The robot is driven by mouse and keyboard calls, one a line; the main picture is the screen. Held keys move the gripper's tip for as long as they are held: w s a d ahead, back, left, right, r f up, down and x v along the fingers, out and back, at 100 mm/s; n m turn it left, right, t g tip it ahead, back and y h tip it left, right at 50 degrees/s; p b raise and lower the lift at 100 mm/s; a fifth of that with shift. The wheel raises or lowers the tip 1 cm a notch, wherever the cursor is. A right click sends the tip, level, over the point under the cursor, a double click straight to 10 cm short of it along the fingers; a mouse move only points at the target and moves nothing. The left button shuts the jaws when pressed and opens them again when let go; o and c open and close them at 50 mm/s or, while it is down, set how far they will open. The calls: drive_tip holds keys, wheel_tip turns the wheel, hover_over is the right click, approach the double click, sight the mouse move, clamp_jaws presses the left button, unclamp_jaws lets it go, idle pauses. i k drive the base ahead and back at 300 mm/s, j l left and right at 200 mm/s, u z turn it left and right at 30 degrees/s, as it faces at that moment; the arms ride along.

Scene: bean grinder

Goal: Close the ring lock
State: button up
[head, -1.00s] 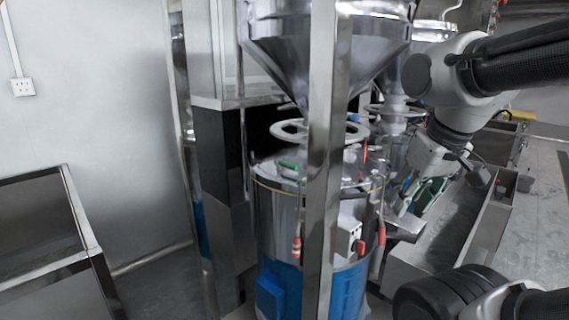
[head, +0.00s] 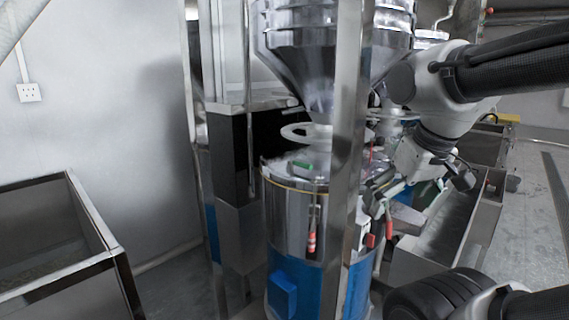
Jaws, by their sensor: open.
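The bean grinder's steel drum (head: 286,222) stands upright behind a metal post, with a thin brass-coloured ring band (head: 287,187) around its upper rim. A red-handled latch (head: 311,240) hangs down the drum's front. Other red handles (head: 389,229) show on its right side, partly hidden by the post and my gripper. I cannot tell which part is the ring lock or whether it is fastened. My gripper (head: 379,202) is open at the drum's right side, close to the red handles. I cannot tell whether it touches them.
The vertical post (head: 346,150) stands in front of the drum. A steel hopper (head: 315,60) and a pale wheel (head: 296,133) are above it. Steel troughs stand at the left (head: 110,262) and right (head: 478,212). Floor (head: 180,275) is open at the lower left.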

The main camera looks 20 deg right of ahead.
sight(292, 162)
drive_tip(key=i+j, duration=0.1)
drive_tip(key=j, duration=0.25)
drive_tip(key=i+j, duration=0.1)
drive_tip(key=j, duration=0.25)
drive_tip(key=i+j, duration=0.1)
drive_tip(key=j, duration=0.25)
drive_tip(key=i+j, duration=0.15)
drive_tip(key=i, duration=0.1)
